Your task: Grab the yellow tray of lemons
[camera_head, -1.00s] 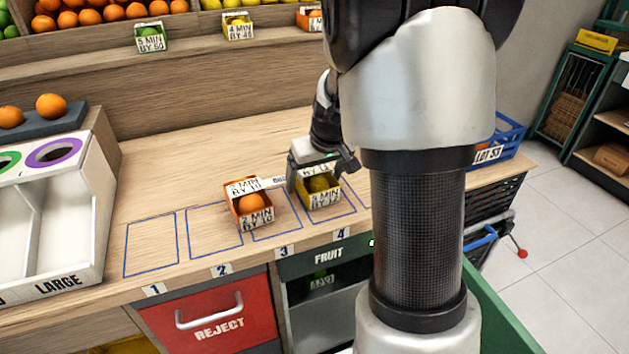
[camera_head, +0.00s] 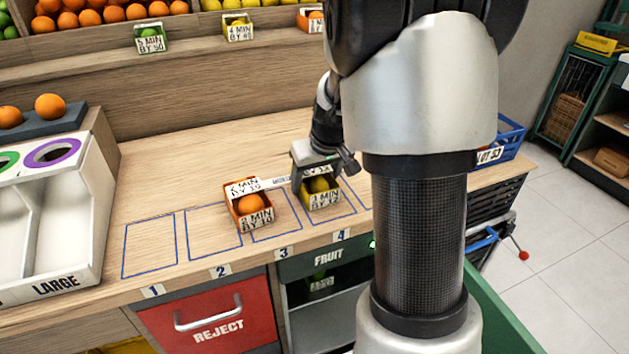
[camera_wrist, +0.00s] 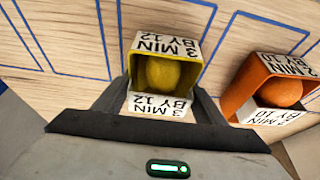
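The yellow tray (camera_head: 325,200) stands on the wooden counter near the square marked 4, with lemons (camera_head: 319,184) inside and a white label reading "3 MIN BY 12". In the wrist view the tray (camera_wrist: 137,62) lies between my two fingers, with a lemon (camera_wrist: 162,72) showing in it. My gripper (camera_head: 320,172) is low over the tray from behind. In the wrist view my gripper (camera_wrist: 162,88) has a finger against each side wall and looks shut on the tray. The tray appears to rest on the counter; its underside is hidden.
An orange tray (camera_head: 240,215) with an orange sits close to the left of the yellow tray. A white sorting box (camera_head: 75,215) stands at the far left, and a blue crate (camera_head: 508,135) at the right end. Empty marked squares lie on the left counter.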

